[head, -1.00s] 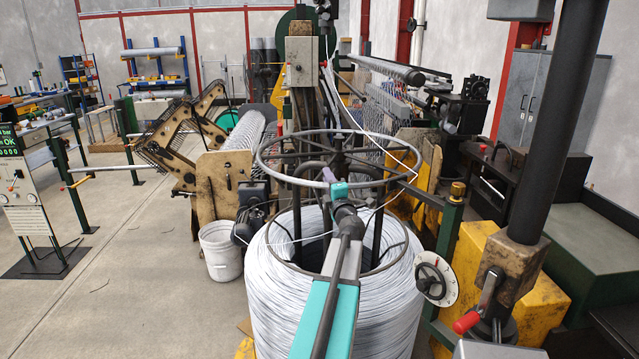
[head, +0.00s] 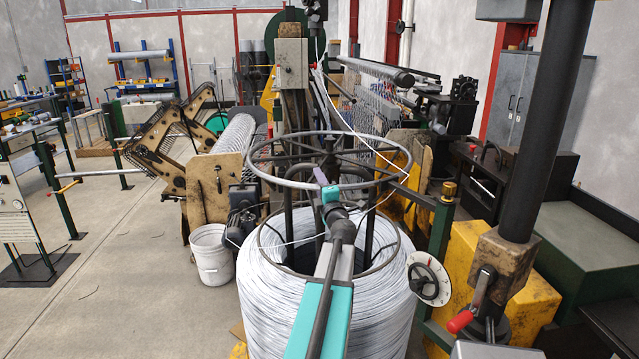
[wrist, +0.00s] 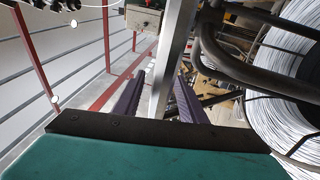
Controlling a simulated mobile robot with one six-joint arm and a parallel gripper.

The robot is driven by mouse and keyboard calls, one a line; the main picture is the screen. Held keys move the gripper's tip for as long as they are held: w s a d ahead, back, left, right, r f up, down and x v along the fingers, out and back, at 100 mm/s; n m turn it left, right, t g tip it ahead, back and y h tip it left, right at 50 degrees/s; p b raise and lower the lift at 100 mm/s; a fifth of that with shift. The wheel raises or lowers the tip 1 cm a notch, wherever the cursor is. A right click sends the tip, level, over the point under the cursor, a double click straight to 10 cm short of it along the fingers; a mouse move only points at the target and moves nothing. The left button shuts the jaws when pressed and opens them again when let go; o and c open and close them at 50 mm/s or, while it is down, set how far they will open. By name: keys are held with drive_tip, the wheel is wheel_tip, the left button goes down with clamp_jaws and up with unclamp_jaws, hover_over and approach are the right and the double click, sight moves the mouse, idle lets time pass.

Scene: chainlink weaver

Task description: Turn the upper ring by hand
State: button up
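The upper ring (head: 270,176) is a grey metal hoop above a large coil of pale wire (head: 290,310), in the head view. My gripper (head: 321,178), with a teal body and purple fingers, is at the near side of the ring's rim. In the wrist view a straight-looking grey bar (wrist: 174,50), apparently part of the ring, runs between the two purple fingers (wrist: 160,82). A gap shows on the left of the bar and a narrow one on the right, so the fingers look open around it. Contact is not clear.
A handwheel (head: 428,281) and a black post (head: 535,120) stand on the right. A white bucket (head: 212,255) stands left of the coil. A thin wire crosses the ring toward the machine behind. The floor (head: 120,270) at left is mostly clear.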

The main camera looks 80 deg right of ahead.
drive_tip(key=b+v, duration=0.3)
drive_tip(key=v, duration=1)
drive_tip(key=shift+s+b, duration=0.15)
drive_tip(key=shift+b, duration=0.15)
drive_tip(key=shift+d, duration=0.15)
